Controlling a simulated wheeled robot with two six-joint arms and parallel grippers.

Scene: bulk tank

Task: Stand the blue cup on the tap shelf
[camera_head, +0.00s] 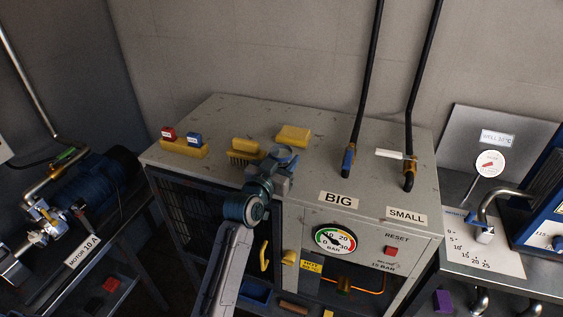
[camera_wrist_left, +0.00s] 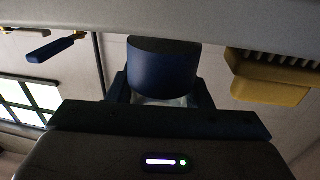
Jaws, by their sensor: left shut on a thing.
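The blue cup (camera_wrist_left: 163,68) is between the fingers of my left gripper (camera_wrist_left: 160,95), seen close up in the left wrist view. In the head view my left gripper (camera_head: 270,173) is shut on the cup (camera_head: 283,153), which shows small and partly hidden, over the front part of the grey cabinet top. A metal tap (camera_head: 485,228) stands over a white marked sheet on a grey shelf (camera_head: 545,283) at the right; I take this for the tap shelf. My right gripper is in neither view.
A motor bench (camera_head: 105,262) stands left.

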